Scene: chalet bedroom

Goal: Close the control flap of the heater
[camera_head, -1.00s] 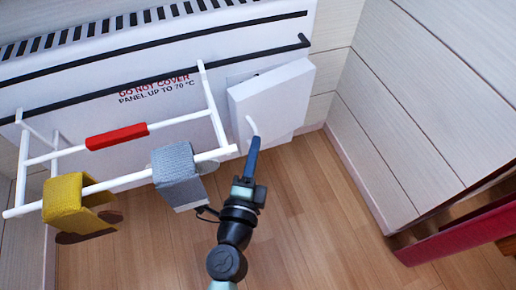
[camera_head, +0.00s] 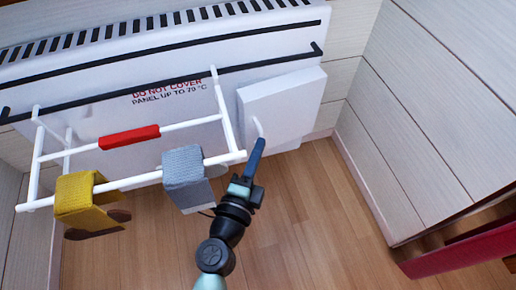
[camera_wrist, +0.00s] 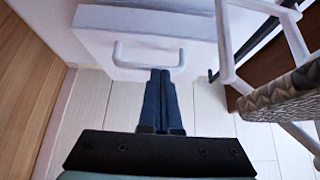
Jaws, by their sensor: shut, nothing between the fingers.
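The heater (camera_head: 60,110) is a large white panel with a slotted top and black rails. Its control flap (camera_head: 290,95) is a white square plate at the heater's right end, with a small white bar handle (camera_head: 258,127). The flap looks close to the heater face; whether it is fully flush I cannot tell. In the wrist view the flap (camera_wrist: 95,42) and its handle (camera_wrist: 130,62) lie just beyond my fingertips. My gripper (camera_head: 260,142) is shut and empty, with its blue fingertips (camera_wrist: 160,72) at the handle, touching or nearly so.
A white drying rack (camera_head: 40,165) hangs on the heater, left of my gripper, with a yellow cloth (camera_head: 75,200), a grey cloth (camera_head: 185,180) and a red grip (camera_head: 130,137). A red piece of furniture (camera_head: 465,252) stands at right. The wooden floor (camera_head: 320,210) between is clear.

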